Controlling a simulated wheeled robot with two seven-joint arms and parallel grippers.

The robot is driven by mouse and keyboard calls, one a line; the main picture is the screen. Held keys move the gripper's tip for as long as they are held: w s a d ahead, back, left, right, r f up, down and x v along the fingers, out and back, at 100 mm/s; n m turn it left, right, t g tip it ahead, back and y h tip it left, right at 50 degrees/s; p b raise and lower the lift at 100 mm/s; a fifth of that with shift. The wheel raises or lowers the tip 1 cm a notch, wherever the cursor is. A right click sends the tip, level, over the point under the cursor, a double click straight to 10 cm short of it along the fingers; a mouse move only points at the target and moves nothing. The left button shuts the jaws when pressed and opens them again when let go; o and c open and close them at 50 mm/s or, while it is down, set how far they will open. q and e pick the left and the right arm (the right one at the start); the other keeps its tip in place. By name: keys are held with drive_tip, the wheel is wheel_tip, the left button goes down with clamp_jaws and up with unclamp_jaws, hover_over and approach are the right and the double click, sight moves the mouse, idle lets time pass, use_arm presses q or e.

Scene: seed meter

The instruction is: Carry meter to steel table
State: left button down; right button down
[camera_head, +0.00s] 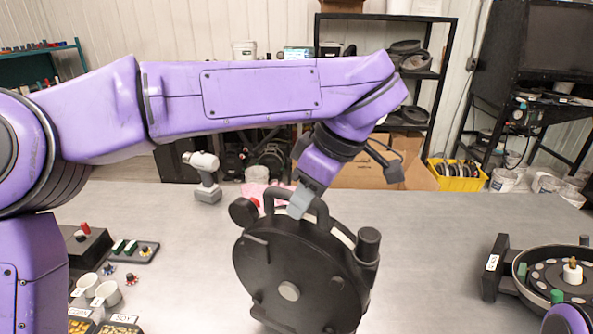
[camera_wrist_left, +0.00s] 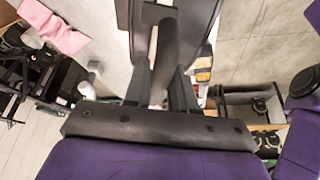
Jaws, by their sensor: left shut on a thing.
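The seed meter (camera_head: 290,275) is a round black disc housing with a grey centre hub, a handle on top and a knob at its right. In the head view it hangs upright over the middle of the grey table (camera_head: 440,240). My left gripper (camera_head: 303,203) reaches down from above and is shut on the meter's top handle. In the left wrist view the fingers (camera_wrist_left: 160,90) close around the dark handle bar (camera_wrist_left: 166,50). I cannot tell whether the meter's lower edge touches the table. My right gripper is not in view.
A black stand with a round dish (camera_head: 560,270) is at the right. White cups (camera_head: 108,292), labelled trays and a small tool tray (camera_head: 135,251) are at the left.

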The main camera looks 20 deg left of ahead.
sight(305, 226)
use_arm(q)
drive_tip(key=shift+s+d+f, duration=0.3)
drive_tip(key=shift+f, duration=0.1)
drive_tip(key=f, duration=0.2)
drive_tip(key=shift+s+d+f, duration=0.15)
drive_tip(key=shift+s+f, duration=0.1)
drive_tip(key=shift+f, duration=0.4)
drive_tip(key=c, duration=0.9)
unclamp_jaws()
drive_tip(key=shift+f, duration=0.2)
drive_tip(key=shift+r, duration=0.1)
drive_tip(key=p+v, duration=0.1)
drive_tip(key=v, duration=1.1)
drive_tip(key=shift+p, duration=0.4)
